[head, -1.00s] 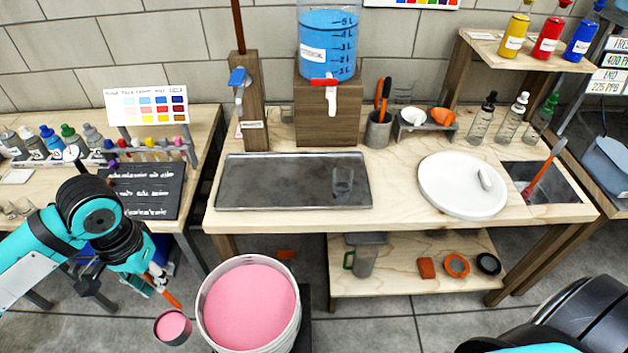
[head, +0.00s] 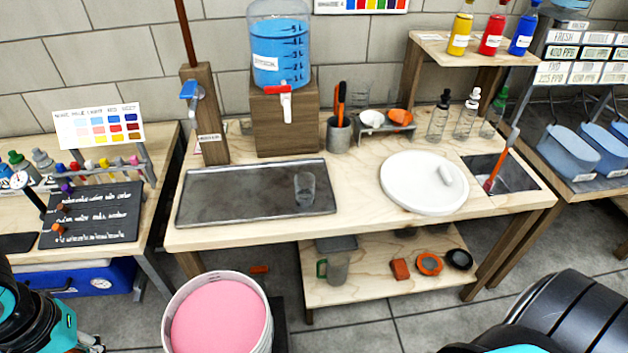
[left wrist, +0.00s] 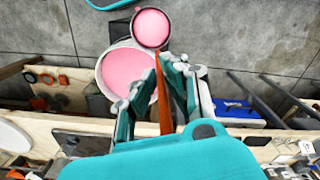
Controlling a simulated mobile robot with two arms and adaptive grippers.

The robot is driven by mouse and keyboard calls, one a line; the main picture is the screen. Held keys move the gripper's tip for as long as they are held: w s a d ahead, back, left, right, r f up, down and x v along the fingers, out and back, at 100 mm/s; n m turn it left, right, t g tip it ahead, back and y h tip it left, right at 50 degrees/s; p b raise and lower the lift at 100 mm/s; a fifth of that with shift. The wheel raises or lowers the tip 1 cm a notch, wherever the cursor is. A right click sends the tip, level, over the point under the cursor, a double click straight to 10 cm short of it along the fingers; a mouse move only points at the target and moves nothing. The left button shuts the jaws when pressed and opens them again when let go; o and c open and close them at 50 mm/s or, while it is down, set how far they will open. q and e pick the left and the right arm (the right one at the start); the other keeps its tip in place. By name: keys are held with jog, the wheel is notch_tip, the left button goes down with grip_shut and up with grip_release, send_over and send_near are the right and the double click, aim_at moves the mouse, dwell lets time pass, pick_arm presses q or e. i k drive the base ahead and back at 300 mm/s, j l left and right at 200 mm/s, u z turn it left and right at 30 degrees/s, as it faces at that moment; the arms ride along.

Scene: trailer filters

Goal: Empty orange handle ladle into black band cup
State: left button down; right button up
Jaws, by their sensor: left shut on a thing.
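In the left wrist view my left gripper (left wrist: 168,85) is shut on the orange handle of the ladle (left wrist: 165,100). The ladle's round bowl (left wrist: 151,29) holds pink liquid and is seen from above, beyond the fingertips. In the head view only part of my left arm shows at the lower left, and the ladle is out of frame. A clear cup (head: 304,188) stands upright on the dark metal tray (head: 215,195); I cannot make out a black band on it. My right gripper is not in view.
A white bucket of pink liquid (head: 218,318) stands in front of the bench. The bench holds a blue-water dispenser (head: 281,55), a white round plate (head: 410,190) and dropper bottles (head: 466,118). A tap post (head: 204,110) rises behind the tray. The tray's left part is clear.

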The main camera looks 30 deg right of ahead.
aim_at(304, 182)
jog(key=l+z, duration=0.25)
jog(key=l, duration=1.2)
jog(key=i+l+z, duration=0.1)
jog(key=i+l, duration=0.25)
jog(key=l, duration=0.15)
